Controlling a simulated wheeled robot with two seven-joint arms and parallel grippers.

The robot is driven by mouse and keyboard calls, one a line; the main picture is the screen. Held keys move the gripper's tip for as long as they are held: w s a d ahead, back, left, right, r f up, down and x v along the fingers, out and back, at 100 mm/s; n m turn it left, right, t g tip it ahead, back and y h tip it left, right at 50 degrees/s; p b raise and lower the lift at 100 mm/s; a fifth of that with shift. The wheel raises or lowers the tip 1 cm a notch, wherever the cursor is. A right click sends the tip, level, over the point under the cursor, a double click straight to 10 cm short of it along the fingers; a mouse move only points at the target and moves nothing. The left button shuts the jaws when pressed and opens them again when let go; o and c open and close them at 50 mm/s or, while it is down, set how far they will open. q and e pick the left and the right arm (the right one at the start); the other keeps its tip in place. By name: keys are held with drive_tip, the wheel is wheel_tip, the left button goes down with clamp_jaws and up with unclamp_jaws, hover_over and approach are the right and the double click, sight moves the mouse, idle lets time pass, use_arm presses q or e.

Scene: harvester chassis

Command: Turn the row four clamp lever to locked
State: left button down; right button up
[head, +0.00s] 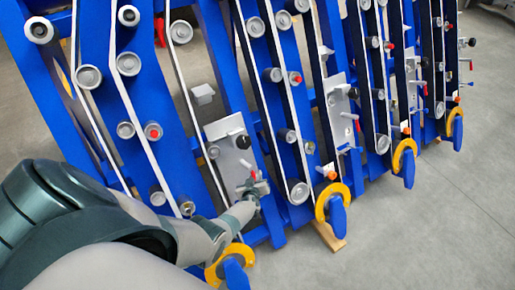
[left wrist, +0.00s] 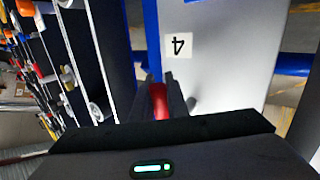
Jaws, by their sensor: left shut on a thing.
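The row four clamp lever is red and shows between my left fingers in the left wrist view (left wrist: 158,98). A small red bit of it also shows in the head view (head: 254,174). My left gripper (head: 256,188) is shut on the lever, low on a grey plate (head: 222,170). In the left wrist view, its two dark fingers (left wrist: 160,95) stand on either side of the lever. The plate bears a label with an upside-down 4 (left wrist: 178,46). The lever's base is hidden by the gripper. My right gripper is not in view.
A black knob (head: 242,142) sits on the plate above my gripper. Blue row frames with grey rollers stand on both sides. Yellow rings with blue tips (head: 335,205) stick out at the row ends. The grey floor (head: 425,230) at the right is clear.

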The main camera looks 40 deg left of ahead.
use_arm(q)
drive_tip(key=shift+s+f, duration=0.15)
drive_tip(key=shift+s, duration=0.05)
idle(0.4)
drive_tip(key=c, duration=1.7)
unclamp_jaws()
drive_tip(key=shift+r+p+v, duration=0.15)
drive_tip(key=shift+p+v, duration=2.15)
drive_tip(key=shift+v, duration=2.05)
drive_tip(key=shift+r+p+v, duration=0.15)
drive_tip(key=shift+p+v, duration=2.1)
drive_tip(key=shift+v, duration=2.1)
drive_tip(key=shift+w+a, duration=0.1)
